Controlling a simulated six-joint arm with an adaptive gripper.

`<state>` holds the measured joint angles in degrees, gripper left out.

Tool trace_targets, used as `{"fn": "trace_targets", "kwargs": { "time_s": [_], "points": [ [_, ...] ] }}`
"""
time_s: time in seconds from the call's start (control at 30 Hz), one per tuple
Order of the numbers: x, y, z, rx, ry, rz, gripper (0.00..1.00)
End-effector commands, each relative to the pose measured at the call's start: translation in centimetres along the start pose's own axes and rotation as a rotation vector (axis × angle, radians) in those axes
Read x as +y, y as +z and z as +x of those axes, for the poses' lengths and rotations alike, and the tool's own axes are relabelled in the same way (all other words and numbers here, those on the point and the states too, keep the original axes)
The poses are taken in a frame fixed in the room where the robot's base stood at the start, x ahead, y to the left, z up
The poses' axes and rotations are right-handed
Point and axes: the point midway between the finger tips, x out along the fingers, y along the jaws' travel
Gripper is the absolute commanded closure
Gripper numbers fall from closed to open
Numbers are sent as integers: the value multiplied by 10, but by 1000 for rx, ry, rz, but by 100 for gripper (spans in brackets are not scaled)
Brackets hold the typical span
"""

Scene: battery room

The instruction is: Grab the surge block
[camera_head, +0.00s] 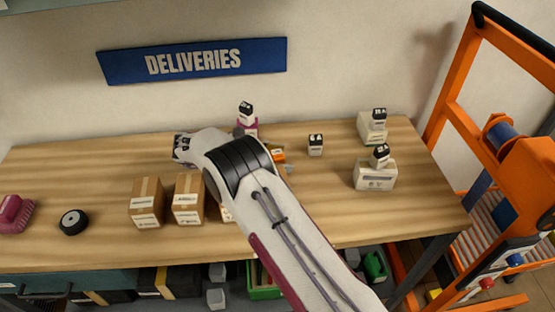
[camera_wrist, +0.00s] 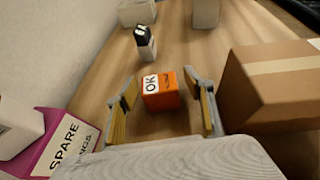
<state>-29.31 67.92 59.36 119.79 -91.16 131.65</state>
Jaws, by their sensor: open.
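My gripper (camera_wrist: 161,84) is open, its two yellow-padded fingers on either side of a small orange block (camera_wrist: 160,98). The block has a white "OK" label and dark marks, and sits upright on the wooden table. No contact between fingers and block is visible. In the head view the orange block (camera_head: 278,154) peeks out from behind my arm, which hides most of my gripper. A small white block with a black top (camera_wrist: 145,42) stands farther off; it also shows in the head view (camera_head: 316,147). No readable label says which one is the surge block.
A cardboard box (camera_wrist: 275,88) stands close by my right finger. A magenta "SPARE" box (camera_wrist: 62,142) stands to the left with a white block on it. White boxes (camera_head: 375,174) topped by small blocks stand at the right. Bare table surrounds the orange block's far side.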

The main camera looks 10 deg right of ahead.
Motion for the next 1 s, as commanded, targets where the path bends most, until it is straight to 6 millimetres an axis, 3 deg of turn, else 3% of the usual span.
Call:
{"fn": "trace_targets", "kwargs": {
  "time_s": [0.07, 0.23, 0.27, 0.67, 1.0],
  "points": [
    [0, 0, 0, 0, 0, 0, 47],
    [0, 0, 0, 0, 0, 0, 89],
    [0, 0, 0, 0, 0, 0, 91],
    [0, 2, -1, 0, 0, 0, 91],
    [0, 28, -12, 0, 0, 3, 91]
  ]
}}
